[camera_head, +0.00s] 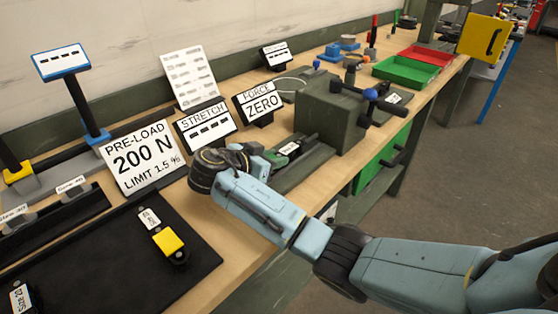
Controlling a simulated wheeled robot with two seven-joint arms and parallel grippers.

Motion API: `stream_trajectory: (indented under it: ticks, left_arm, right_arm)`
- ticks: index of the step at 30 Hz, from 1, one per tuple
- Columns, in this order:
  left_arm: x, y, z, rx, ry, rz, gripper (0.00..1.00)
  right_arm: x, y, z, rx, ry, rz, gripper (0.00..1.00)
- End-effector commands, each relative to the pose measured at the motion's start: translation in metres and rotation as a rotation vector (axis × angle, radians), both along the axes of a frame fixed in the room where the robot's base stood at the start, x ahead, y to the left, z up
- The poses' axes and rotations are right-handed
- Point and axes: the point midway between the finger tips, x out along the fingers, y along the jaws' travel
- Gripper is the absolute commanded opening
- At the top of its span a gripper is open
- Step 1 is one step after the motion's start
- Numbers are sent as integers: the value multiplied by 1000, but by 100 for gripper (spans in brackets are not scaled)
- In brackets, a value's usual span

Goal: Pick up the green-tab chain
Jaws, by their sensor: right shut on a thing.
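My right arm reaches in from the right over the bench. My right gripper (272,158) is at the near left end of the dark green test machine, next to a small part with a white label (289,148). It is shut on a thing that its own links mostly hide. No green-tab chain can be made out clearly; the labelled part has a greenish edge. A chain piece with a yellow tab (169,241) lies on the black mat (110,270), with a white tag beside it. My left gripper is not in view.
The machine (330,115) has a handle with a blue knob. Signs stand behind my arm: PRE-LOAD (142,158), STRETCH (206,125) and FORCE (258,101). A green tray (405,71) and a red tray (427,56) are farther back.

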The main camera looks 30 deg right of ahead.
Motion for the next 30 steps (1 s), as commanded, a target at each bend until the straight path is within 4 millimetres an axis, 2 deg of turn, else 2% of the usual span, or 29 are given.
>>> stream_trajectory:
  ticks: [1,3,14,16,24,30]
  left_arm:
    - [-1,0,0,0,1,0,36]
    - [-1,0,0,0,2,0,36]
    - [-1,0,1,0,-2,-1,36]
    - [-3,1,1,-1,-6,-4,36]
    - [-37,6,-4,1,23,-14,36]
    - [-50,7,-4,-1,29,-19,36]
  right_arm:
    - [0,0,0,0,0,0,7]
    - [0,0,0,0,0,0,0]
    - [1,0,7,0,-5,0,0]
    - [1,1,15,0,-7,0,0]
    - [1,0,68,0,-9,0,0]
    - [1,0,95,0,-6,0,0]
